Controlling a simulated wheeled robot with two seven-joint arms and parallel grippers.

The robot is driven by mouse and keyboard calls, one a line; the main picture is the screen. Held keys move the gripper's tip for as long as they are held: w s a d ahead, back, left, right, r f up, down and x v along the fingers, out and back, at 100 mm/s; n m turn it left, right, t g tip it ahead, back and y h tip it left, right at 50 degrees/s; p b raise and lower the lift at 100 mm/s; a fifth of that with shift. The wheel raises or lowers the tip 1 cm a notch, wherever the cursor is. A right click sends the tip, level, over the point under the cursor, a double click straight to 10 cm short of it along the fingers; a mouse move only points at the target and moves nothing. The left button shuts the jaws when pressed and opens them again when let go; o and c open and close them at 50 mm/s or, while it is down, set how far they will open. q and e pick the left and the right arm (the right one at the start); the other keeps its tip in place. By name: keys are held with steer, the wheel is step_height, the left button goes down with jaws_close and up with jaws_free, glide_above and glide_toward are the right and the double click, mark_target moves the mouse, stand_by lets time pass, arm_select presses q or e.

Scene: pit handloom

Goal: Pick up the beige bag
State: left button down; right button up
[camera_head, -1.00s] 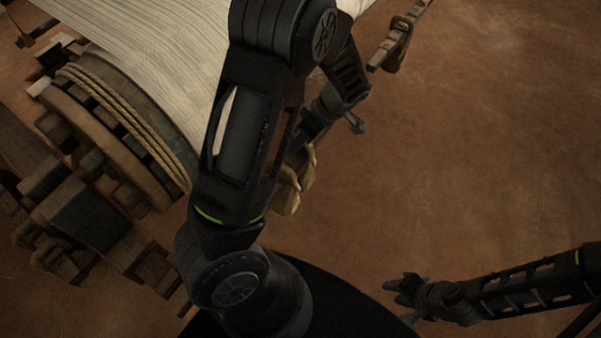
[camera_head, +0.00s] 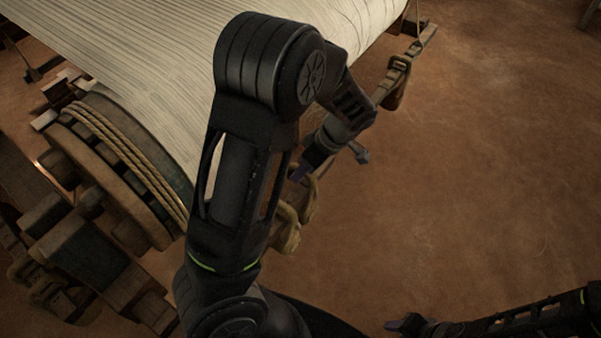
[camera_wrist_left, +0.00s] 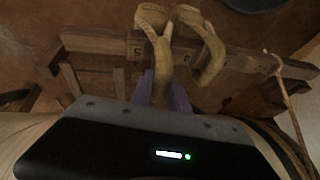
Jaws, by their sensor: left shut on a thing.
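The beige bag (camera_head: 291,232) hangs as soft tan loops below my left gripper (camera_head: 303,172) in the head view, partly hidden behind my left arm.
The loom's cloth-covered roll (camera_head: 150,70) fills the upper left, with a rope-wound wooden end (camera_head: 120,160). Another tan looped bundle (camera_head: 396,85) hangs from a wooden bar at upper right. The brown floor (camera_head: 480,170) at right is clear.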

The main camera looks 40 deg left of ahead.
arm_select(q)
steer(key=w+d, duration=0.4)
steer(key=d, duration=0.4)
steer(key=w+d+b, duration=0.1)
steer(key=w+d, duration=0.3)
steer(key=d, duration=0.3)
steer(key=shift+d, duration=0.4)
arm_select(e)
steer(key=shift+f, duration=0.7)
